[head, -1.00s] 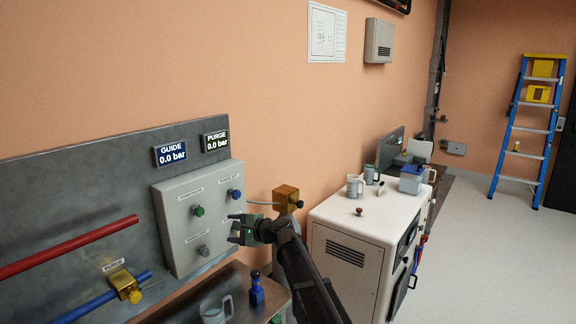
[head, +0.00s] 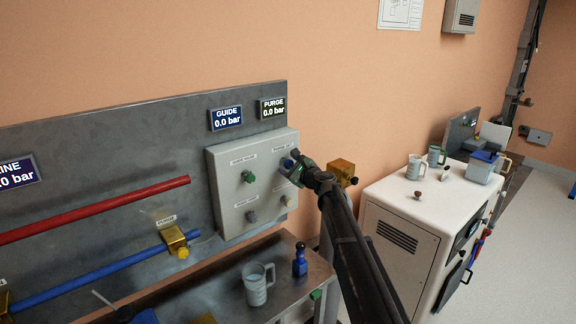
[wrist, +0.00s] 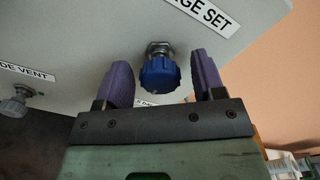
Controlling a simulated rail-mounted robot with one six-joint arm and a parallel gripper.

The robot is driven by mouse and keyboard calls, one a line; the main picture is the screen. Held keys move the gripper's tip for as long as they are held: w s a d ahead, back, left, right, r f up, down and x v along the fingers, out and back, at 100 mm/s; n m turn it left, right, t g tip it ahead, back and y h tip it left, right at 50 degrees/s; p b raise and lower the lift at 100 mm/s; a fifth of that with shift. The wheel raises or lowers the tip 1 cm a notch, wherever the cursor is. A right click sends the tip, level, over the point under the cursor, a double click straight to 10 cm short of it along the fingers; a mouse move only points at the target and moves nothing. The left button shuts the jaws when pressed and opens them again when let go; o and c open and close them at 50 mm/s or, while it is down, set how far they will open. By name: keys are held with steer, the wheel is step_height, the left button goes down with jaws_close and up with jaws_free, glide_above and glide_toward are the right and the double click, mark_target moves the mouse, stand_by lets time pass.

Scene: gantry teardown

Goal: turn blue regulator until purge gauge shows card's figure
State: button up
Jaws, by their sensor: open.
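The blue regulator knob (wrist: 160,76) shows in the wrist view under a label ending in "GE SET". My gripper (wrist: 165,78) is open, with one purple finger on each side of the knob and a gap visible on both sides. In the head view the knob (head: 288,163) is partly covered by my gripper (head: 294,168), at the upper right of the grey control box (head: 226,188). The purge gauge (head: 273,107) reads 0.0 bar. No card with a readable figure shows.
The guide gauge (head: 226,118) reads 0.0 bar. A green knob (head: 248,176) and a grey knob (head: 252,216) sit left on the box.

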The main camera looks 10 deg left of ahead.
steer(key=shift+w+a, duration=0.4)
steer(key=shift+c, duration=0.4)
steer(key=c, duration=0.8)
steer(key=shift+c, duration=0.2)
steer(key=shift+n, duration=0.3)
steer(key=n, duration=1.2)
steer(key=shift+s+n, duration=0.1)
steer(key=shift+n, duration=0.2)
